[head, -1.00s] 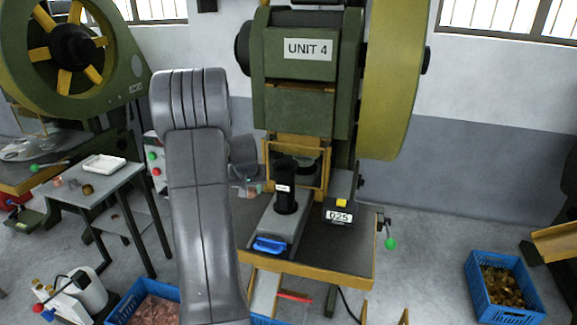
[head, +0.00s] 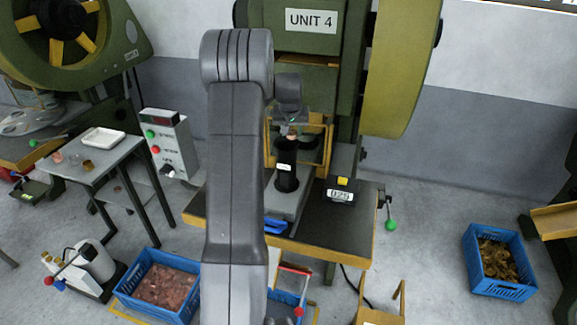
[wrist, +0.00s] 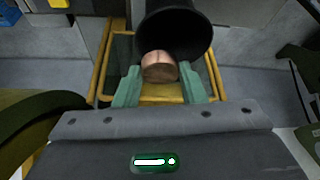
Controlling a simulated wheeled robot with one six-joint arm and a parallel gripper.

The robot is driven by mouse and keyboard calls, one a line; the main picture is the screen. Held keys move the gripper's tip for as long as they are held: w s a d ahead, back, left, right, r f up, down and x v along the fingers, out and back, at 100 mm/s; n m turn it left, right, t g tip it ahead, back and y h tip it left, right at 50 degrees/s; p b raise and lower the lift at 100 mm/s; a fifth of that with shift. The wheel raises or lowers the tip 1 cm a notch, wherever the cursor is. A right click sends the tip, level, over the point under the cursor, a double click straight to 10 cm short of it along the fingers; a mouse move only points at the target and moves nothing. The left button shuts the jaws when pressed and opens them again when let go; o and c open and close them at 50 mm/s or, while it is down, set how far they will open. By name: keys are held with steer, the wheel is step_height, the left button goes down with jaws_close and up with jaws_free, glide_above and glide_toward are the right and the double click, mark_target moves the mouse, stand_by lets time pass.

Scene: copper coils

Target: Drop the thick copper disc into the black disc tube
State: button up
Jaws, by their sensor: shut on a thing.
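The thick copper disc (head: 292,136) is between the fingertips of my gripper (head: 292,131), just above the mouth of the black disc tube (head: 287,172). In the wrist view my gripper (wrist: 160,82) is shut on the disc (wrist: 160,68), with a green finger on each side. The disc overlaps the near part of the dark tube (wrist: 190,32) there. I cannot tell whether the disc touches the rim. The tube stands upright on the press bed and has a white label.
The green press marked UNIT 4 (head: 312,21) rises behind the tube, with a yellow frame (head: 328,150) close around it. A 025 counter box (head: 340,194) stands to the right. A blue handle (head: 274,225) lies in front. A side table (head: 95,165) is at left.

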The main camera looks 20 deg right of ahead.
step_height(320, 180, down, 2)
steer(key=shift+f+b, duration=0.2)
steer(key=shift+b, duration=0.25)
steer(key=o, duration=1.2)
steer(key=shift+c, duration=0.2)
steer(key=b+v, duration=0.2)
steer(key=v, duration=1.2)
steer(key=shift+w+f, duration=0.1)
steer(key=p+x, duration=0.2)
steer(key=x, duration=1.2)
steer(key=shift+r+p, duration=1.15)
steer(key=shift+r, duration=0.8)
